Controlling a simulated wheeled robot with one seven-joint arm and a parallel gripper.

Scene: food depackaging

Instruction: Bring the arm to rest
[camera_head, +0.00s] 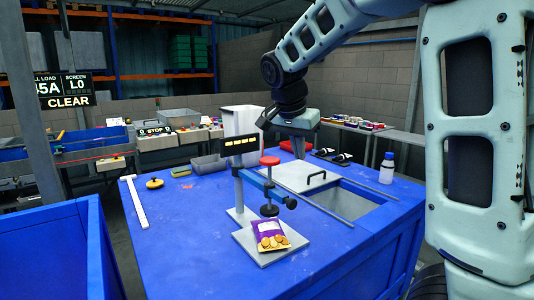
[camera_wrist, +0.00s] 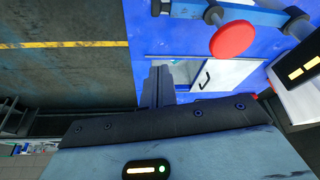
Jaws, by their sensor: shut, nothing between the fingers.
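My gripper (camera_head: 299,146) hangs from my arm over the far part of the blue table (camera_head: 185,240), in front of the grey block wall. In the wrist view its fingers (camera_wrist: 160,74) are together with nothing between them. A purple and yellow snack packet (camera_head: 270,236) lies on the grey base plate of the press stand (camera_head: 243,190), apart from my gripper. The press's red knob (camera_head: 269,161) also shows in the wrist view (camera_wrist: 231,39). A grey lid with a black handle (camera_head: 305,176) lies beside the opening in the table top.
A white bottle with a blue cap (camera_head: 387,168) stands right of the opening. A white bin (camera_head: 241,124) and a grey tray (camera_head: 208,164) are at the back. A blue bin (camera_head: 60,250) is at lower left.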

